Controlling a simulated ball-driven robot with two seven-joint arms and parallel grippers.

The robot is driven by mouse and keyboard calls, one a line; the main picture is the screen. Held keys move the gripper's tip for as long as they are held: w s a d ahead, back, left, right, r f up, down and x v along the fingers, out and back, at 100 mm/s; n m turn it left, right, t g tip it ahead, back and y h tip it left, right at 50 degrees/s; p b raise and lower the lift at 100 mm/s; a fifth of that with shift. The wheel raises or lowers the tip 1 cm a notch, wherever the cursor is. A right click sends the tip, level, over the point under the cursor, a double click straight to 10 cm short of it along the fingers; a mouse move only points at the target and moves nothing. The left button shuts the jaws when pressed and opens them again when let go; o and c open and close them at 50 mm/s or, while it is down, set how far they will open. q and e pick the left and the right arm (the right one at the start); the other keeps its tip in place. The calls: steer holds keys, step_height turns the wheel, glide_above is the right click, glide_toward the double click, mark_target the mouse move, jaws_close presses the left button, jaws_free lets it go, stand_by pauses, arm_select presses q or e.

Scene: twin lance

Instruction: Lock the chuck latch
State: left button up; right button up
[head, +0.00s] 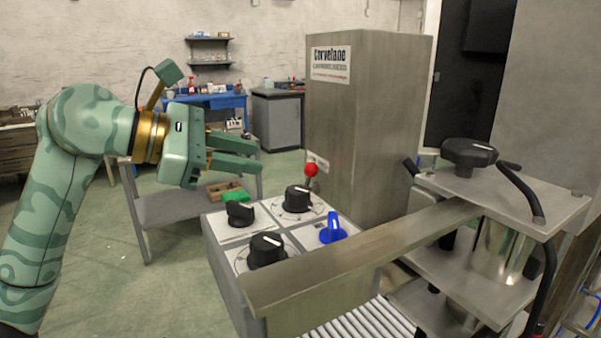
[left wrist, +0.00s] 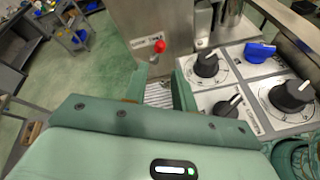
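No part is labelled as the chuck latch, and I cannot tell for sure which one it is. A lever with a red ball (head: 311,170) stands at the foot of the tall metal cabinet, behind the knob panel; the ball also shows in the left wrist view (left wrist: 160,46). My left gripper (head: 259,154) is open and empty, left of the red ball and above the panel. In the left wrist view its two fingers (left wrist: 160,82) stand apart, with the red ball beyond them. My right gripper is not in view.
The panel (head: 225,263) carries black knobs (head: 297,198) and a blue knob (head: 333,230). A metal beam (head: 360,255) crosses in front, towards plates with a black handwheel (head: 469,153) at right. The tall cabinet (head: 365,130) stands behind. A grey cart (head: 180,208) is at left.

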mark_target(306, 169)
arm_select(q)
steer(key=b+x, duration=0.2)
steer(key=x, duration=0.7)
steer(key=shift+w+d+f, duration=0.2)
steer(key=shift+d+f, duration=0.05)
steer(key=shift+c, duration=0.4)
jaws_close()
